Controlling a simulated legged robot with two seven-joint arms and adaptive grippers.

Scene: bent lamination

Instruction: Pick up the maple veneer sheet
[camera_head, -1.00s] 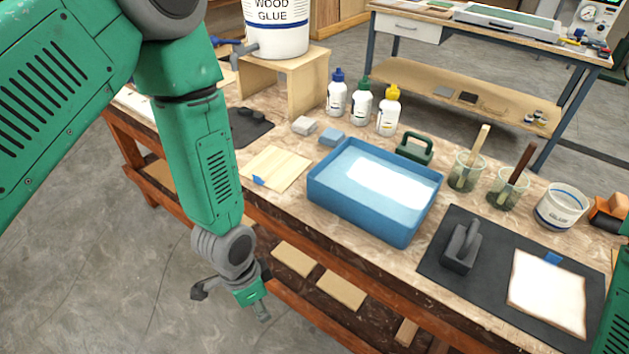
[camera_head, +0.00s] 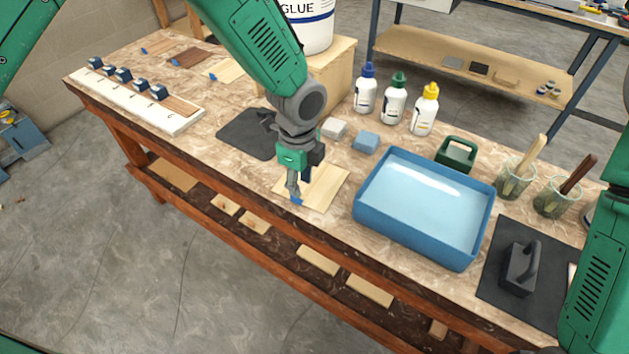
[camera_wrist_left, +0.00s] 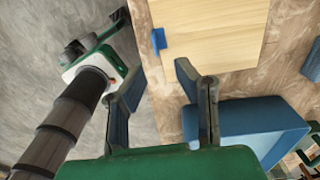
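A pale, light-grained veneer sheet (camera_head: 327,186), which looks like the maple one, lies flat on the workbench left of the blue tray. A blue tab (camera_wrist_left: 158,40) sits on its edge. My left gripper (camera_head: 294,186) is over the sheet's near-left corner and hides part of it in the head view. In the left wrist view the sheet (camera_wrist_left: 215,32) is beyond the fingers, and the two fingers (camera_wrist_left: 158,85) are apart with nothing between them. I cannot tell if a finger touches the sheet. My right arm shows at the lower right, its gripper out of view.
The blue tray (camera_head: 362,214) stands close to the sheet's right. A grey block (camera_head: 334,128) and a blue block (camera_head: 366,141) lie behind it. A black mat (camera_head: 240,136) is to its left. Glue bottles (camera_head: 394,98) stand further back. More veneer sheets (camera_head: 190,58) lie far left.

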